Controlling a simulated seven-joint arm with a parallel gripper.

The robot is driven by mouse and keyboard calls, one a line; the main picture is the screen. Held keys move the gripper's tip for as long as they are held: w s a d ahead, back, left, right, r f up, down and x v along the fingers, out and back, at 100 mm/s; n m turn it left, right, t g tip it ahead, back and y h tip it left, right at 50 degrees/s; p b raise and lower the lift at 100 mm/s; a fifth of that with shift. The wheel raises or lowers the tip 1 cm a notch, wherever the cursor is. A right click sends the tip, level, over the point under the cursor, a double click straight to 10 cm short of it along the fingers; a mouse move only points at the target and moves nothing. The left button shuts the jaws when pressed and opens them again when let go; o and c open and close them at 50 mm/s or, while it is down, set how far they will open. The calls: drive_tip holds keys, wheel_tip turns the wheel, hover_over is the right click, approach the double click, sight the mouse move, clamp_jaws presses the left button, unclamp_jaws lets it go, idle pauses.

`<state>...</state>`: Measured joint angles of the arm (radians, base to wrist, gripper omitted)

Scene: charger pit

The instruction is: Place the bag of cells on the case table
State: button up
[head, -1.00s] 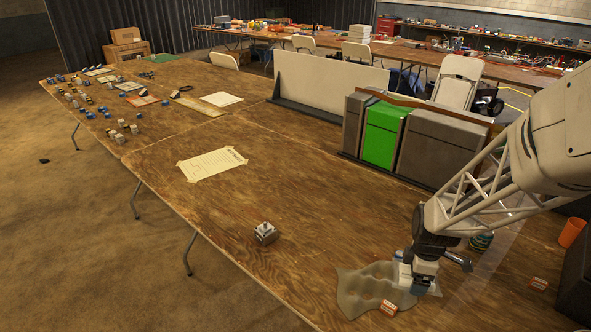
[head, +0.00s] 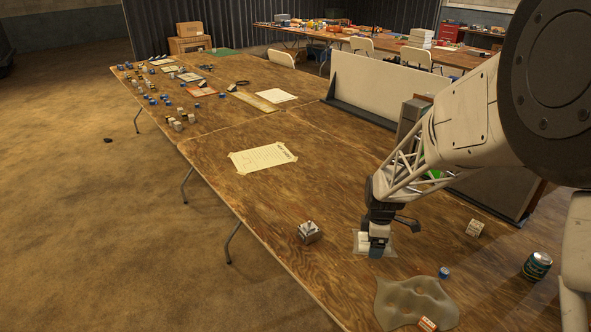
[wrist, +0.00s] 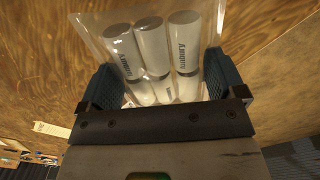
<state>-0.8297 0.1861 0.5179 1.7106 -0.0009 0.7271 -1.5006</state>
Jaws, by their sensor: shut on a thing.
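My gripper (head: 376,248) points down low over the near wooden table. It is shut on the bag of cells, a clear bag (head: 390,241) with white cylinders inside. In the wrist view the bag (wrist: 155,55) sits between the two blue fingertips (wrist: 160,90), with several white cells showing dark lettering. I cannot tell whether the bag touches the tabletop. The near wooden table (head: 290,200) runs from the front to the far left; which part is the case table is not marked.
A grey lumpy mat (head: 400,300) with a small orange-white box (head: 427,324) lies at front. Near it are a blue cap-like piece (head: 444,272), a white block (head: 474,228) and a can (head: 537,265). A metal device (head: 309,232) stands left of my gripper. A taped sheet (head: 263,158) lies beyond.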

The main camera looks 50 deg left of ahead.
drive_tip(key=shift+s+a+f, duration=0.2)
drive_tip(key=shift+s+a, duration=0.05)
drive_tip(key=shift+a, duration=0.35)
drive_tip(key=shift+s+a+f, duration=0.2)
drive_tip(key=shift+a, duration=0.4)
wheel_tip(320, 180, down, 3)
drive_tip(key=shift+r, duration=0.15)
drive_tip(key=shift+f, duration=0.75)
drive_tip(key=shift+w, duration=0.15)
hover_over(357, 224)
drive_tip(key=s+d, duration=0.2)
drive_tip(key=shift+s+a+f, duration=0.1)
drive_tip(key=shift+s+f, duration=0.1)
drive_tip(key=shift+f, duration=0.55)
drive_tip(key=shift+f, duration=1.75)
drive_tip(key=shift+f, duration=0.15)
